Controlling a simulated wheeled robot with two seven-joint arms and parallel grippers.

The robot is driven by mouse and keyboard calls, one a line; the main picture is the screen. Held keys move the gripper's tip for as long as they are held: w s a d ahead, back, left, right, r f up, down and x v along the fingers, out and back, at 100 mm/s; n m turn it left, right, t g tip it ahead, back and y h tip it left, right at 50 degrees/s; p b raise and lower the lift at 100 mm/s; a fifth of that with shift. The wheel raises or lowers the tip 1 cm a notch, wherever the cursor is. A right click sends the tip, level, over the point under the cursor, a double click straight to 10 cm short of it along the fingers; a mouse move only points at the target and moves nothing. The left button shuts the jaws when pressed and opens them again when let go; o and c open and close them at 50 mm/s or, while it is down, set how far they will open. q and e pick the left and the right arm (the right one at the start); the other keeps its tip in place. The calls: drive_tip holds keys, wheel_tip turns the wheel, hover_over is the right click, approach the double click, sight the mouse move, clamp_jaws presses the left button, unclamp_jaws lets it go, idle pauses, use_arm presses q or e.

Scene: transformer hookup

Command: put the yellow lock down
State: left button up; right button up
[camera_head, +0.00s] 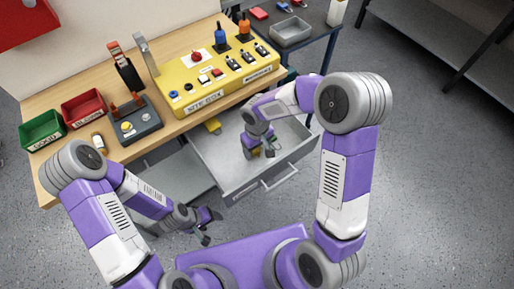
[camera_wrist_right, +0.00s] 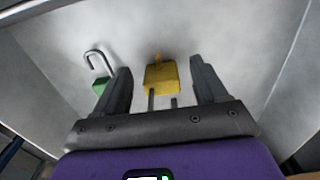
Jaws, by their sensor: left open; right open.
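The yellow lock (camera_wrist_right: 162,77) is between the two spread fingers of my right gripper (camera_wrist_right: 162,84), with a gap on each side. Its shackle points back towards the gripper's palm. It appears to rest on the drawer's floor. In the head view my right gripper (camera_head: 262,152) reaches down into the open drawer (camera_head: 222,168) and mostly hides the lock. My left gripper (camera_head: 207,228) is open and empty, low in front of the bench, apart from everything.
A green lock (camera_wrist_right: 100,86) with a grey shackle lies in the drawer, left of my right gripper's fingers. The drawer walls enclose that gripper. On the bench (camera_head: 188,52) stand a yellow panel (camera_head: 196,108), a red bin (camera_head: 84,108) and a green bin (camera_head: 42,130).

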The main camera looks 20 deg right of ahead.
sight(257, 152)
wheel_tip(257, 152, up, 11)
drive_tip(key=p, duration=0.3)
drive_tip(key=shift+r, duration=0.2)
